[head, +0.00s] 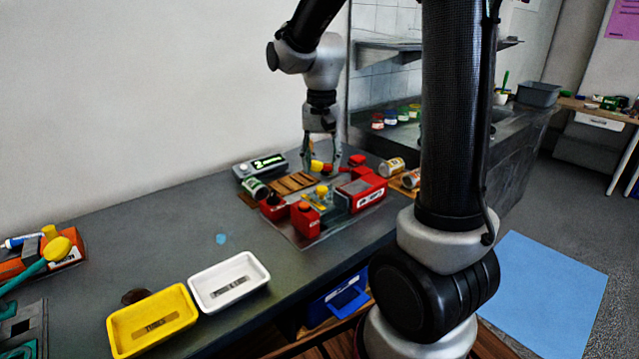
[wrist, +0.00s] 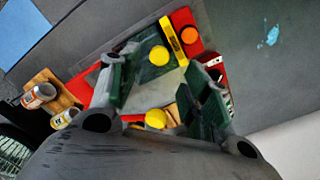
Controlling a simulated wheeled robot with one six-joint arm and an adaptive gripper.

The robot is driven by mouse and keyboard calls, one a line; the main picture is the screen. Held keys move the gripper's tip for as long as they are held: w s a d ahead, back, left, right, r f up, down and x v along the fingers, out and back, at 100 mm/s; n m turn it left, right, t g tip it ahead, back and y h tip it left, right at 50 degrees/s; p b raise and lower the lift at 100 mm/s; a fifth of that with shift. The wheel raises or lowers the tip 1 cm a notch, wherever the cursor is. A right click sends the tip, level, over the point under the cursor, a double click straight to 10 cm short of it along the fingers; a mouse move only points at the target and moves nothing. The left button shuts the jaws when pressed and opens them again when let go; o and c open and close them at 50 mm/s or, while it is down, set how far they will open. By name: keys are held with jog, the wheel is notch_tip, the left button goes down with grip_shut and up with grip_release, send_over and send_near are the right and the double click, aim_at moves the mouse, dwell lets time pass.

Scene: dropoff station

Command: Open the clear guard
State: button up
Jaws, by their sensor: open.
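The fixture (head: 365,191) is a red assembly on a grey base plate, with yellow knobs in its middle. A see-through greyish panel (head: 341,204), which looks like the clear guard, stands in its middle; its edges and how far it is open are hard to make out. My gripper (head: 320,170) points down at the back of the fixture, open, with a yellow and red piece (head: 319,166) showing between its fingers. In the wrist view my gripper (wrist: 160,75) has its fingers apart over the fixture. One yellow knob (wrist: 158,55) shows between them, and another lies nearer the palm. I cannot tell any contact.
A red box with a round button (head: 305,218) stands at the fixture's front. Cans and a small display box (head: 260,167) stand around it. A white tray (head: 229,281) and a yellow tray (head: 152,321) lie nearer. The bench between trays and fixture is mostly clear.

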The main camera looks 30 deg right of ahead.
aim_at(322, 188)
notch_tip(322, 188, down, 6)
jog(key=shift+f, duration=0.2)
jog(key=shift+d, duration=0.1)
grip_shut()
